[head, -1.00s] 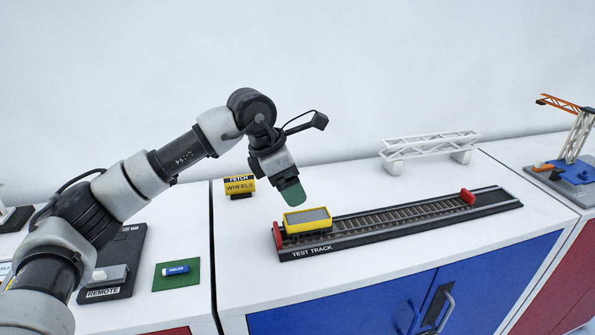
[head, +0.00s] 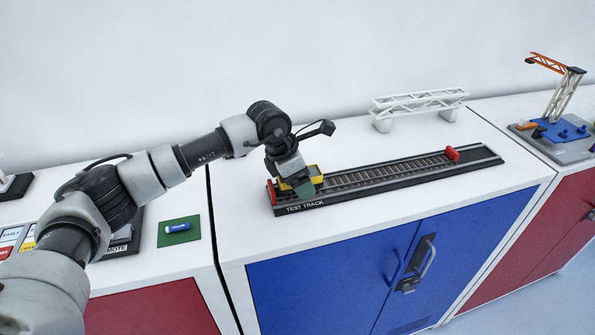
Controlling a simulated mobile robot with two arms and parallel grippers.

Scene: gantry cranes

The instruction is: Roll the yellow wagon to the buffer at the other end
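The yellow wagon (head: 316,171) stands on the test track (head: 400,174) at its left end, close to the left red buffer (head: 271,191). The other red buffer (head: 452,154) is at the track's far right end. My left gripper (head: 304,187) is lowered over the wagon and hides most of it. A green fingertip shows at the wagon's near side. I cannot tell whether the fingers are open or shut, or touch the wagon. My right gripper is not in view.
The rails between the wagon and the right buffer look clear. A white truss bridge (head: 418,103) stands behind the track. An orange crane (head: 555,65) stands on the right cabinet. A green mat (head: 178,231) with a blue item lies on the left cabinet.

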